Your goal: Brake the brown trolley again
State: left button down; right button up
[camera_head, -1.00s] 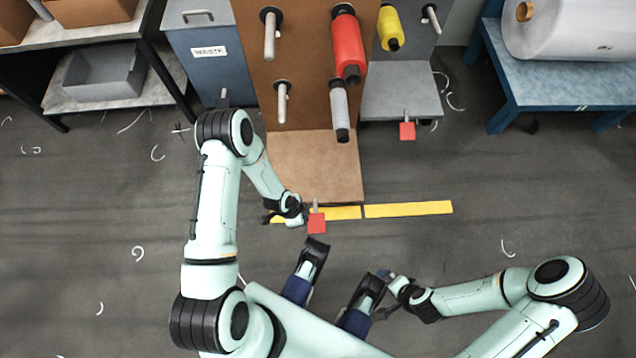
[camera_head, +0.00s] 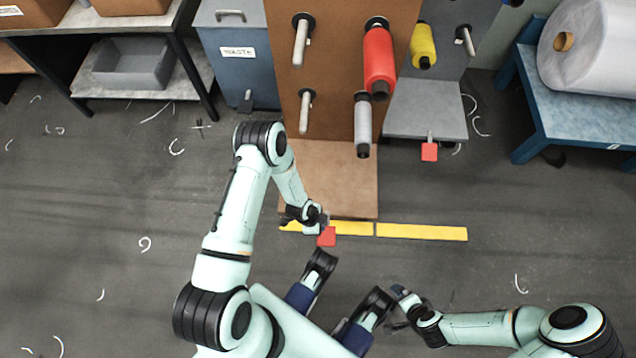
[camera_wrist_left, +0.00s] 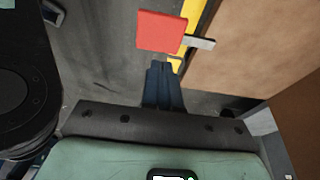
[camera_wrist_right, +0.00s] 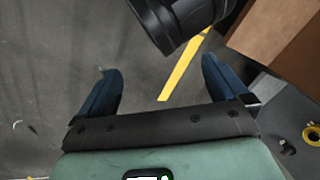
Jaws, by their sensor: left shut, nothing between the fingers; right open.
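The brown trolley (camera_head: 340,165) has an upright brown panel with pegs and a flat brown base. A red pedal (camera_head: 326,237) sticks out on a short metal stem from the front edge of its base. My left gripper (camera_head: 322,222) is shut and empty, right beside the pedal. In the left wrist view the red pedal (camera_wrist_left: 161,31) lies just beyond the shut fingertips (camera_wrist_left: 160,68); I cannot tell whether they touch. My right gripper (camera_head: 396,308) is open and empty, low over the floor at the right, away from the trolley. It also shows in the right wrist view (camera_wrist_right: 160,75).
Yellow floor tape (camera_head: 420,232) runs along the trolley's front. A grey trolley (camera_head: 425,108) with its own red pedal (camera_head: 429,152) stands behind right. A blue waste bin (camera_head: 238,65) is at the back left, a blue table (camera_head: 575,105) with a white roll at the right.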

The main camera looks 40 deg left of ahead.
pick_arm(q)
jog(key=b, duration=0.2)
send_over(326, 235)
jog(key=a, duration=0.1)
jog(key=f, duration=0.6)
jog(key=shift+s, duration=0.3)
jog(key=shift+f, duration=0.9)
jog(key=shift+f+b, duration=0.35)
jog(key=shift+f, duration=0.05)
pick_arm(e)
jog(key=shift+h, duration=0.3)
jog(key=f, duration=0.1)
jog(key=d+f, duration=0.1)
jog(key=f, duration=0.2)
jog(key=shift+s+d+f, duration=0.2)
jog(key=shift+d+f, duration=0.1)
jog(key=shift+d, duration=0.1)
